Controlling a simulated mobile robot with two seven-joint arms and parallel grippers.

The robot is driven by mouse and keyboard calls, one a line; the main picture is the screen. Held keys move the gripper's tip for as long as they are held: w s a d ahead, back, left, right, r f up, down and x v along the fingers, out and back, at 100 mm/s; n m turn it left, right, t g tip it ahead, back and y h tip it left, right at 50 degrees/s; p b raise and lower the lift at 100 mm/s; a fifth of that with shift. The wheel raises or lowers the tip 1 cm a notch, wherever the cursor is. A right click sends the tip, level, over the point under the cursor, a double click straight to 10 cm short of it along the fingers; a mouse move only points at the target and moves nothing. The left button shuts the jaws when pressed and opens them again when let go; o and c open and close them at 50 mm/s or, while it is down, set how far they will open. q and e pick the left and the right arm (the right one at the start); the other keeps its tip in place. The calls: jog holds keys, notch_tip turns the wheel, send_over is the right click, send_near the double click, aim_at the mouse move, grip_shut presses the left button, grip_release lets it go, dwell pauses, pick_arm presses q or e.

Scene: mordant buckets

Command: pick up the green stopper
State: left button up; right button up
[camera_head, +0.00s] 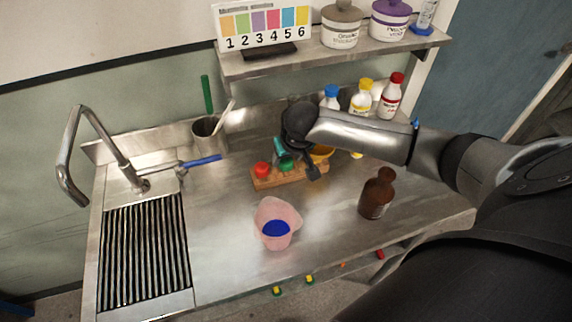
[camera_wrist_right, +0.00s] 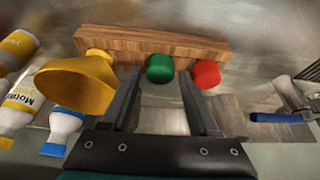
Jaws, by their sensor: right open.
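The green stopper (camera_head: 286,165) sits on a wooden block (camera_head: 264,183) on the steel counter, beside a red stopper (camera_head: 262,169). In the right wrist view the green stopper (camera_wrist_right: 160,68) lies just beyond and between the fingertips, with the red stopper (camera_wrist_right: 206,74) to its right and the wooden block (camera_wrist_right: 150,42) behind. My right gripper (camera_wrist_right: 158,88) is open, its fingers on either side of the line to the green stopper, nothing between them. In the head view my right gripper (camera_head: 297,168) partly hides the block. My left gripper is not in view.
A yellow funnel (camera_wrist_right: 80,82) stands close to the right gripper's finger. Capped bottles (camera_head: 362,98) stand behind the arm. A pink jug (camera_head: 277,222) with blue contents and a brown bottle (camera_head: 377,194) stand in front. A sink grate (camera_head: 145,255) is at left.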

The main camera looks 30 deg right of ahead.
jog(key=shift+w+f, duration=0.2)
jog(key=shift+f, duration=0.25)
jog(key=shift+c, duration=0.3)
grip_shut()
